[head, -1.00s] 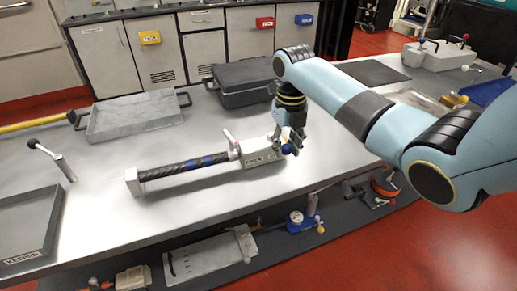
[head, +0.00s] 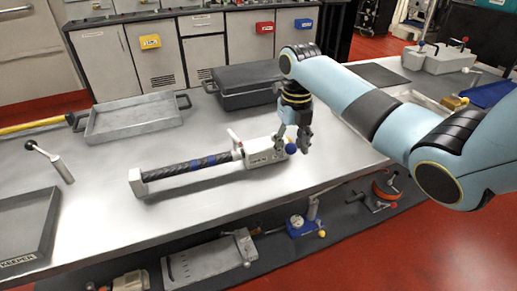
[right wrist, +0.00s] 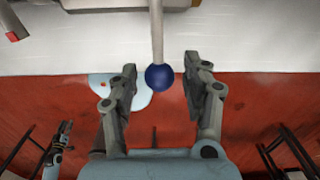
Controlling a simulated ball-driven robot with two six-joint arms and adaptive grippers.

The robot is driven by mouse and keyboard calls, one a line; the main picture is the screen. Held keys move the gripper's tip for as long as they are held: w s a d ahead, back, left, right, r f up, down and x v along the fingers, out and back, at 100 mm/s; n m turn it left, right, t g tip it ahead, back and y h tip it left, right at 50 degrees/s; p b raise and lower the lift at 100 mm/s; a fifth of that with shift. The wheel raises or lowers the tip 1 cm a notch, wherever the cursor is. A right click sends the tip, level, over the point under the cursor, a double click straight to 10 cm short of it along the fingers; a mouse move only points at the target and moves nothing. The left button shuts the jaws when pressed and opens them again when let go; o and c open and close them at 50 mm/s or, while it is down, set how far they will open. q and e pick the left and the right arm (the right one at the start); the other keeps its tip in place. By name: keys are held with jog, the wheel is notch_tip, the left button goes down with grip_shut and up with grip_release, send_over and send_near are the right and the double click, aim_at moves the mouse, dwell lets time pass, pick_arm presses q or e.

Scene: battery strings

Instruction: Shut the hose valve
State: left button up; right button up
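The hose valve is a pale block (head: 262,153) on the workbench, joined to a dark braided hose (head: 186,170) with blue bands. A lever with a blue ball knob (head: 291,148) sticks out at its right end. In the right wrist view the knob (right wrist: 159,77) sits between my fingers on its thin grey rod (right wrist: 157,32), with gaps on both sides. My right gripper (head: 301,148) is open beside the knob; its fingers also show in the right wrist view (right wrist: 160,72).
A grey tray (head: 135,128) and a dark case (head: 247,98) stand behind the hose. A lever-handled fitting (head: 50,160) and another tray (head: 22,254) are at the left. Below the front edge is a shelf with tools, including a grey vise-like plate (head: 207,262).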

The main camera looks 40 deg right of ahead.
notch_tip(320, 180, up, 7)
jog(key=p, duration=0.7)
jog(key=shift+r, duration=0.1)
